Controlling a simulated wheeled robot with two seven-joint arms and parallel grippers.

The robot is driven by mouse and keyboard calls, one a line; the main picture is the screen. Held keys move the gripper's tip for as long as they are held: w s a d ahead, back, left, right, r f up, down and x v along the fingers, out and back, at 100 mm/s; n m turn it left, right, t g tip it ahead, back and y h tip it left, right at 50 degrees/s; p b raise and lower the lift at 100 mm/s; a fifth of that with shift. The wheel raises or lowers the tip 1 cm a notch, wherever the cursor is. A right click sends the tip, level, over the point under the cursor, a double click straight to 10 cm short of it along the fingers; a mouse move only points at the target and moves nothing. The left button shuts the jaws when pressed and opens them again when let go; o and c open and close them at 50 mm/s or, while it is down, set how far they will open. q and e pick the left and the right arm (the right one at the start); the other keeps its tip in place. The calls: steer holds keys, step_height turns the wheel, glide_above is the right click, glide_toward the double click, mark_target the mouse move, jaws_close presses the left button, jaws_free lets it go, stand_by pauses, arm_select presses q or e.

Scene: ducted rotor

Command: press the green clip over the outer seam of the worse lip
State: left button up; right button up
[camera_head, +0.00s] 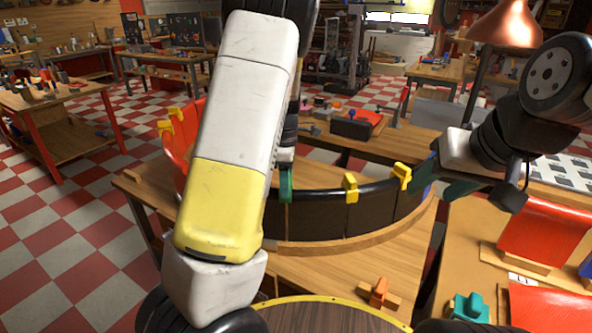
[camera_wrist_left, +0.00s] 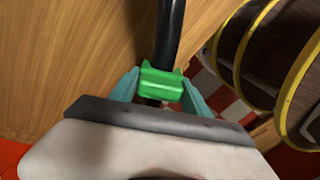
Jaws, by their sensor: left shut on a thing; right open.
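The green clip (camera_wrist_left: 161,84) is between the teal fingers of my left gripper (camera_wrist_left: 160,78), which is shut on it. In the left wrist view the clip lies across the black lip (camera_wrist_left: 168,35); I cannot tell whether it is fully seated. In the head view my left gripper (camera_head: 285,184) is at the curved black duct wall (camera_head: 322,212), mostly hidden behind my left arm, and the clip cannot be made out there. My right gripper (camera_head: 447,180) is open and empty near the duct's right end.
Yellow clips (camera_head: 350,187) sit on the duct rim, with more at its far left. Red curved panels (camera_head: 545,232) stand at right. A yellow-edged round wooden piece (camera_head: 325,316) is nearest.

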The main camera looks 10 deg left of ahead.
arm_select(q)
steer(key=shift+f, duration=0.45)
stand_by(0.6)
steer(key=o, duration=1.4)
step_height(320, 180, up, 8)
steer(key=shift+f, duration=0.1)
